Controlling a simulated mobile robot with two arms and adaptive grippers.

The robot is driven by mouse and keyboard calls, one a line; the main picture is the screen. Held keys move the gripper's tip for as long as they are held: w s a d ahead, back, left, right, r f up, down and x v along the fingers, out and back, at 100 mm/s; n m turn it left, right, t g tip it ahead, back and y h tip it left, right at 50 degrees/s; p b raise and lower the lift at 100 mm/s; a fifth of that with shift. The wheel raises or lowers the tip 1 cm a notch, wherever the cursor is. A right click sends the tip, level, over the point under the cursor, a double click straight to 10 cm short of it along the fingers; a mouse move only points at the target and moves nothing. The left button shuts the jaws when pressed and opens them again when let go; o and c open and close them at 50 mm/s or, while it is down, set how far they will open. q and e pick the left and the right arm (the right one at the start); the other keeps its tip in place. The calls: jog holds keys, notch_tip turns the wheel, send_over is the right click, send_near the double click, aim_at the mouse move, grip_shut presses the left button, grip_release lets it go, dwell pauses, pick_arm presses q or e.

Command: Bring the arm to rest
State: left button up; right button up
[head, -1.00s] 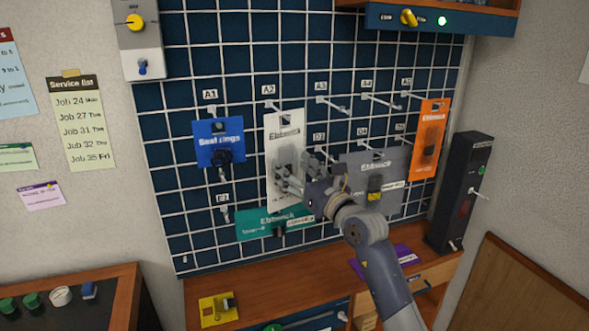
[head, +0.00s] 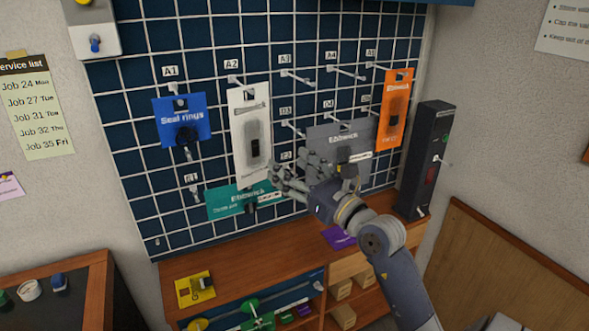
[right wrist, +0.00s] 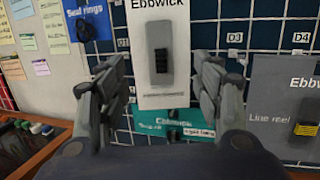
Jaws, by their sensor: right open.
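My right gripper (head: 322,185) is open and empty in front of the pegboard grid, its arm coming up from the lower right. In the right wrist view the two fingers of my gripper (right wrist: 157,100) stand wide apart. A white Ebbwick card (head: 251,135) hangs from hook A2, and in the right wrist view the white card (right wrist: 157,92) shows between and beyond the fingers. A teal card (head: 228,202) hangs below it. A grey card (head: 335,135) is behind my gripper and partly hidden by it. My left gripper is out of view.
A blue Seal rings card (head: 182,118) and an orange card (head: 394,110) hang on the grid (head: 130,140). A black box (head: 426,160) stands at the right of the wooden bench (head: 225,258). A yellow card (head: 190,290) and a purple card (head: 340,238) lie on the bench.

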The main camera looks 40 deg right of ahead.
jog(key=shift+s, duration=0.35)
jog(key=shift+f, duration=0.1)
